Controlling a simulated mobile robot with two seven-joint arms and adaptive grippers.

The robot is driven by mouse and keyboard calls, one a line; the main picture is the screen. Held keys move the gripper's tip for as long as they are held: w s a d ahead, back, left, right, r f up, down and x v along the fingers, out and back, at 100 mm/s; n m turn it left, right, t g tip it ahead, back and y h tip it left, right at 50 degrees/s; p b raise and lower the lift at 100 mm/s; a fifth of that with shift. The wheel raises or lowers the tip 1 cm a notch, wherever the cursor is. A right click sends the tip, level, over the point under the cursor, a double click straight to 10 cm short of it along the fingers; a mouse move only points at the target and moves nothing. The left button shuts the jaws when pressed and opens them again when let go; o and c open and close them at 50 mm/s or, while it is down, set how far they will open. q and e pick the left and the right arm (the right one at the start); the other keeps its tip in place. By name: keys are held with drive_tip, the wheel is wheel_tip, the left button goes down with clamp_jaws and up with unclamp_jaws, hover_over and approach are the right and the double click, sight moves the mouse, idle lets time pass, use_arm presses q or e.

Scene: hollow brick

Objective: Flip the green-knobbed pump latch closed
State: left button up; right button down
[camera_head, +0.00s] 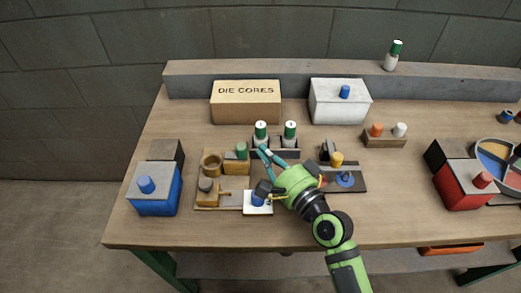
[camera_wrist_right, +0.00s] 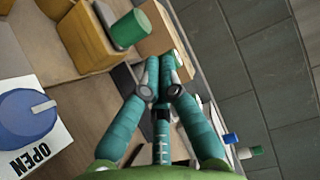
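The green knob (camera_head: 242,150) of the pump latch stands at the back of a wooden fixture (camera_head: 222,196) left of centre on the bench. In the right wrist view the green knob (camera_wrist_right: 128,30) sits beside tan blocks, left of my fingers. My right gripper (camera_head: 265,152) has teal fingers and is just right of the knob, apart from it. In the right wrist view the fingertips of my right gripper (camera_wrist_right: 164,62) are together, with nothing seen between them. The latch's lower parts are partly hidden. My left gripper is not in view.
A blue knob (camera_head: 258,198) on a white plate marked OPEN stands in front. Two green-topped bottles (camera_head: 261,131) (camera_head: 290,132) stand behind my gripper. A blue box (camera_head: 155,200) is at left and a red box (camera_head: 462,190) at right. The front edge is mostly clear.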

sight(245, 150)
drive_tip(key=shift+w+a, duration=0.15)
drive_tip(key=shift+a, duration=0.6)
drive_tip(key=shift+a+r, duration=0.1)
drive_tip(key=shift+a+r+p, duration=0.1)
drive_tip(key=shift+a+p, duration=0.55)
drive_tip(key=shift+a, duration=0.75)
drive_tip(key=shift+d, duration=0.1)
